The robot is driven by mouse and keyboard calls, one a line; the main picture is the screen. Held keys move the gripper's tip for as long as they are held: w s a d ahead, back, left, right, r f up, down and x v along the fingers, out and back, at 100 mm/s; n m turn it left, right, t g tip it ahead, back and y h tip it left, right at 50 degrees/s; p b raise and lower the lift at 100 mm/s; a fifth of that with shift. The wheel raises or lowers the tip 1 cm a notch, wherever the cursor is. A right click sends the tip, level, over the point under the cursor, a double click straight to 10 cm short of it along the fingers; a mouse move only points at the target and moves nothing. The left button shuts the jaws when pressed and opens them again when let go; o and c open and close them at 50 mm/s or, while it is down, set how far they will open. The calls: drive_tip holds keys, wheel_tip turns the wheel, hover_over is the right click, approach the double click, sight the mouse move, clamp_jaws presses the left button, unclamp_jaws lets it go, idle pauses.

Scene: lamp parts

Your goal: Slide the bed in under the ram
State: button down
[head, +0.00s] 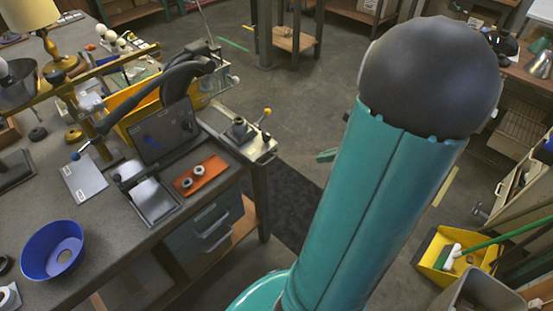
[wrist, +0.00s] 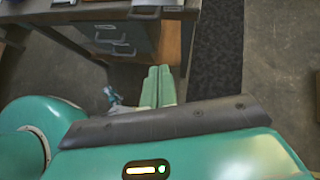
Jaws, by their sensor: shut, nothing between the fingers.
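A dark machine with a thick curved arm (head: 187,72) stands on the bench. A low slide with a pale metal top (head: 153,199), which looks like the bed, sits at the bench's front part, in front of the machine's dark upright panel (head: 163,131). I cannot clearly make out the ram.
An orange mat with two small round parts (head: 199,178) lies right of the slide. A blue bowl (head: 53,250) stands at the front left. A small fixture with a yellow knob (head: 240,130) is at the bench's right corner. Drawers (head: 212,225) hang under the bench.

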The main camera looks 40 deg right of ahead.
drive_tip(key=w+r+x, duration=0.2)
drive_tip(key=x, duration=1)
drive_tip(key=shift+w+a, duration=0.2)
drive_tip(key=shift+a, duration=0.2)
